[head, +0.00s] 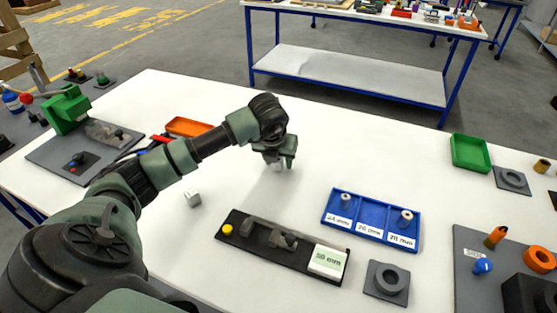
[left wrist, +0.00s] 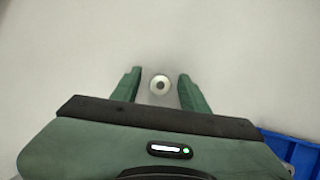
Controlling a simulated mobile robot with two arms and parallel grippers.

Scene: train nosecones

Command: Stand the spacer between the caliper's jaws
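A small round pale spacer with a dark centre hole (left wrist: 160,85) shows in the left wrist view between the two fingers of my left gripper (left wrist: 159,90). The fingers are apart, with a gap on each side of it. In the head view my left gripper (head: 279,165) points down over the bare white table, behind the caliper. My right gripper is not in view.
A blue three-part tray (head: 373,208) holds spacers in its left (head: 346,197) and right (head: 407,214) compartments. Orange (head: 189,127) and green (head: 470,153) trays lie farther back.

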